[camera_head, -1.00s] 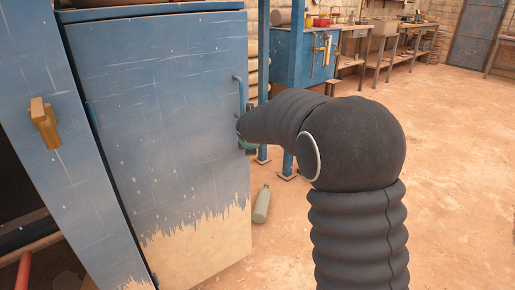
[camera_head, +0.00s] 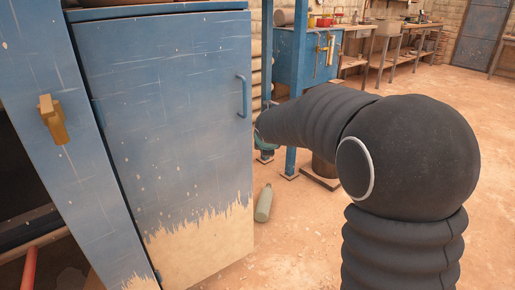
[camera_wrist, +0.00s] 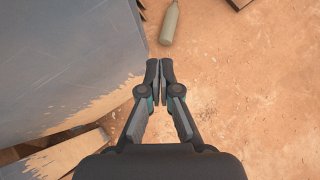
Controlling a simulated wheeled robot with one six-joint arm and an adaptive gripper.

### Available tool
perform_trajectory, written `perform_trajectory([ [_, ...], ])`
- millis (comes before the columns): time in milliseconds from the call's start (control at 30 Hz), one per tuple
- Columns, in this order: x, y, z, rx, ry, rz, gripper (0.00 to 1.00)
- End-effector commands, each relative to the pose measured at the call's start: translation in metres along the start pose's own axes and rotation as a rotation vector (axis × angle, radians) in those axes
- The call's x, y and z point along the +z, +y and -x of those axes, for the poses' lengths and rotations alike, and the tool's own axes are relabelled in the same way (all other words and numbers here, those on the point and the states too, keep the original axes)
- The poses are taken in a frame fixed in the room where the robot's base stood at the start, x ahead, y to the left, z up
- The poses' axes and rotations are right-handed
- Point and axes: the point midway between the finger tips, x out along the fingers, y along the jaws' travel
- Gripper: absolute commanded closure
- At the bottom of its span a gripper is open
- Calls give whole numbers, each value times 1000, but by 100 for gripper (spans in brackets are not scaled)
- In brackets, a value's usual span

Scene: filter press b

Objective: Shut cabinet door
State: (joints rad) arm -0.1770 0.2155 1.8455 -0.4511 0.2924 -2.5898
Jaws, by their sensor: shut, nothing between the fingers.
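The cabinet door (camera_head: 165,120) is a worn blue panel with bare tan paint along its bottom, at the left in the head view. Its blue bar handle (camera_head: 243,96) is at the right edge and in plain view. A dark gap runs down the panel's left side; I cannot tell how far the door stands open. My gripper is mostly hidden by my arm in the head view, just right of the door's edge below the handle. In the wrist view my gripper (camera_wrist: 160,66) is shut and empty, over the floor beside a blue-grey panel (camera_wrist: 70,60).
A yellow latch (camera_head: 53,119) is on the blue post at far left, beside a dark opening. A blue bench (camera_head: 300,60) stands behind. Floor at right is clear.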

Motion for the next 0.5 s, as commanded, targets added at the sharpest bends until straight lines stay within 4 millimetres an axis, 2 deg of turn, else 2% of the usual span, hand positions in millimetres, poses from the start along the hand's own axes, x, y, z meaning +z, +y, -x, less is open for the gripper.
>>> perform_trajectory([
  [33, 2, -4, 11, 0, -4, -2, 100],
  [200, 3, -16, 38, 0, -2, -1, 100],
  [400, 4, -22, 56, 0, 0, 0, 100],
  [500, 0, -27, 55, -3, 1, -3, 100],
])
